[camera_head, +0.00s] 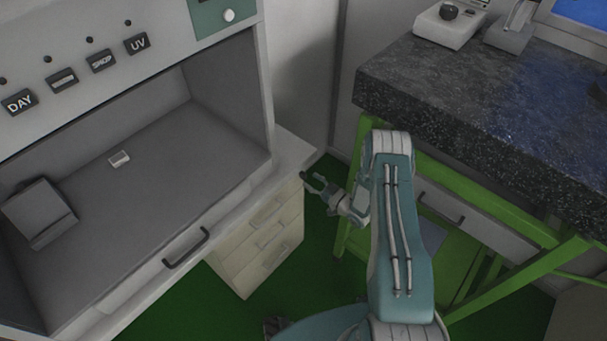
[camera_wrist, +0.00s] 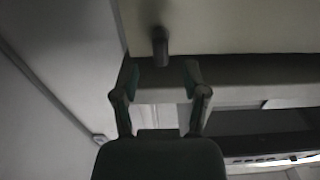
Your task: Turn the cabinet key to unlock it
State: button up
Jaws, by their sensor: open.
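My gripper (camera_head: 317,184) is open and empty in the head view, close to the right side of a cream drawer cabinet (camera_head: 263,243) under the grey counter. The wrist view also shows my gripper (camera_wrist: 160,77) with its two fingers spread apart. A short dark rod-like piece (camera_wrist: 160,46) sticks out from a pale panel (camera_wrist: 230,25) just beyond the fingertips, centred on the gap between them. It looks apart from both fingers. I cannot tell for sure whether it is the key. No key is distinguishable in the head view.
A light booth (camera_head: 135,150) with labelled buttons stands at the left, with a dark handle (camera_head: 187,248) below. A dark speckled worktop (camera_head: 470,105) on a green frame (camera_head: 490,205) is close to my arm at the right. Green floor shows between them.

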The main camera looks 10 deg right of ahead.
aim_at(306, 177)
jog(key=shift+x, duration=2.25)
grip_shut()
